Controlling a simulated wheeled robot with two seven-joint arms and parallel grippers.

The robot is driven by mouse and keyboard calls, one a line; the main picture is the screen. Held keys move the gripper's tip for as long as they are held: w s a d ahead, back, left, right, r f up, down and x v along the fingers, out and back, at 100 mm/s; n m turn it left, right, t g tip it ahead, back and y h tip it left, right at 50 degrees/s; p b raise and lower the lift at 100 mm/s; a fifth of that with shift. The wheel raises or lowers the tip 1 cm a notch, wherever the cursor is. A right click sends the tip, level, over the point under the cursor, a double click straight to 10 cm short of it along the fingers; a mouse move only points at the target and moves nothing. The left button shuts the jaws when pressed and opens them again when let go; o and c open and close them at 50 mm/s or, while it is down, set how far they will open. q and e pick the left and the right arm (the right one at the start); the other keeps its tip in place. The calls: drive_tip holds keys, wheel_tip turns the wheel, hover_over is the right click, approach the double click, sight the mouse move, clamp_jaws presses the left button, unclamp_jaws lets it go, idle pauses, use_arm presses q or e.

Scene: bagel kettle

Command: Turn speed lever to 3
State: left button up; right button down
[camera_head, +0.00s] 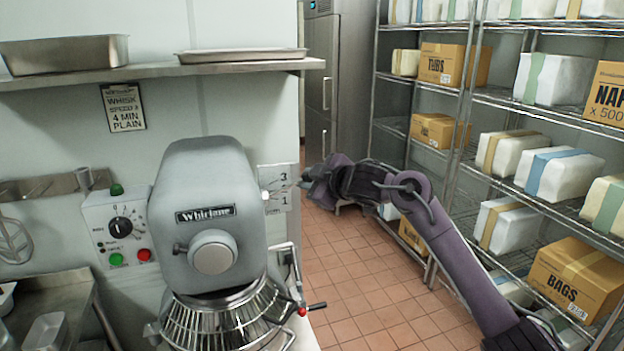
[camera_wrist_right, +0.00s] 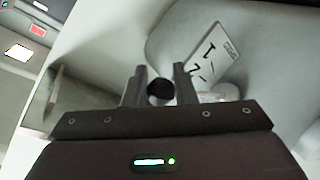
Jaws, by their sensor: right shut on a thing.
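The grey Whirlane mixer (camera_head: 210,210) stands at the left-centre of the head view. On its right side is a white speed plate (camera_head: 280,172) with a 3 at the top and a 1 lower down. My right gripper (camera_head: 302,184) is at the plate's right edge, about midway between the two numbers. In the right wrist view my gripper (camera_wrist_right: 160,88) is shut on the black lever knob (camera_wrist_right: 160,93), which sits between the fingers. The plate behind it (camera_wrist_right: 210,62) shows 1 and 2. The lever's shaft and exact setting are mostly hidden. My left gripper is out of view.
A control box (camera_head: 122,226) with a dial and buttons is left of the mixer. A wire bowl guard (camera_head: 225,322) and a red-tipped handle (camera_head: 302,311) are below. Wire shelving with boxes (camera_head: 565,278) stands at right, with open tiled floor (camera_head: 350,285) between.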

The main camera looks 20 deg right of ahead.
drive_tip(key=shift+a+r, duration=0.3)
drive_tip(key=shift+r, duration=0.3)
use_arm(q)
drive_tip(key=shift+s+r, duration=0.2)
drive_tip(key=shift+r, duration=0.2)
use_arm(e)
drive_tip(key=shift+n, duration=0.3)
use_arm(q)
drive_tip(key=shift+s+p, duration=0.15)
drive_tip(key=shift+p, duration=0.15)
use_arm(e)
drive_tip(key=c, duration=1.4)
unclamp_jaws()
drive_tip(key=shift+a, duration=0.1)
drive_tip(key=shift+o, duration=1.3)
drive_tip(key=shift+s+a, duration=0.1)
drive_tip(key=shift+a, duration=0.05)
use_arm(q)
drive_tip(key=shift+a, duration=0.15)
use_arm(e)
drive_tip(key=shift+h, duration=0.3)
drive_tip(key=shift+f, duration=0.1)
